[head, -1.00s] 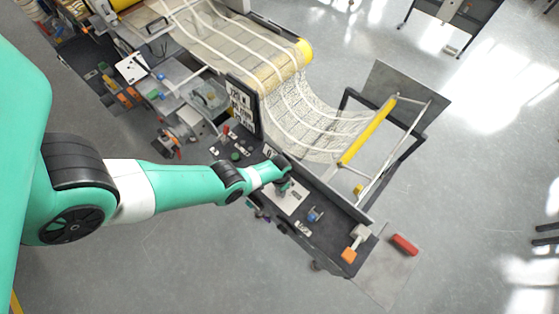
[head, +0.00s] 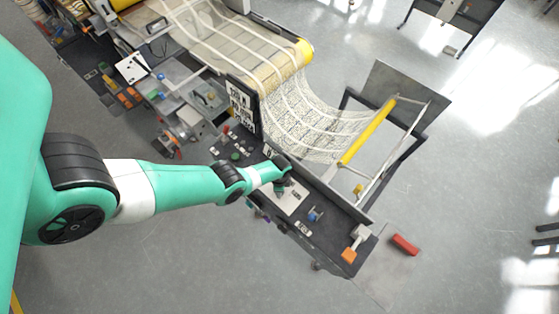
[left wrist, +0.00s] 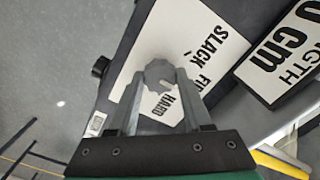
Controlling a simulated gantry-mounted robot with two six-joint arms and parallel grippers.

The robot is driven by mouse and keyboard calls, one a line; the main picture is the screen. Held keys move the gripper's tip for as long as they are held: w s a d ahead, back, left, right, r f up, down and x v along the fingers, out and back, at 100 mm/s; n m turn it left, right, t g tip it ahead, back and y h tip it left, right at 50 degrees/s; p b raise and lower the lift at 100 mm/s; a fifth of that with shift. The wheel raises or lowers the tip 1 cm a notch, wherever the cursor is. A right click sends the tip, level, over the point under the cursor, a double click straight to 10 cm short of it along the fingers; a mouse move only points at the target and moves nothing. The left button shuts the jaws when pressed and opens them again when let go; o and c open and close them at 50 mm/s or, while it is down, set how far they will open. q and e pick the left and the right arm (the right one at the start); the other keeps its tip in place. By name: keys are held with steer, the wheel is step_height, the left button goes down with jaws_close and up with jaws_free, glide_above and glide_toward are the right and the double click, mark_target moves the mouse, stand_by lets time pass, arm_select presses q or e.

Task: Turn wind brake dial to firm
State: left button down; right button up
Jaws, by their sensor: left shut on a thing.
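The wind brake dial (left wrist: 160,72) is a grey, notched knob on a white plate in the left wrist view. The plate (left wrist: 205,35) carries the words SLACK, HARD and a partly covered word starting with "FI". My left gripper (left wrist: 162,88) is shut on the dial, with one finger on each side of it. I cannot clearly tell which word the dial points at. In the head view, my left gripper (head: 283,187) is over the white plate (head: 292,200) on the dark console (head: 325,237), and the dial is hidden there. My right gripper is not in view.
A sign reading "GTH 0 cm" (left wrist: 283,55) stands close to the right of the plate. In the head view, a blue knob (head: 315,215) and an orange-ended part (head: 349,255) are farther along the console. Mesh (head: 310,125) hangs behind, near a yellow roller (head: 368,130).

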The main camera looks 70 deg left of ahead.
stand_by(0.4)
arm_select(q)
steer(key=shift+c, duration=1.6)
jaws_free()
steer(key=shift+r, duration=0.1)
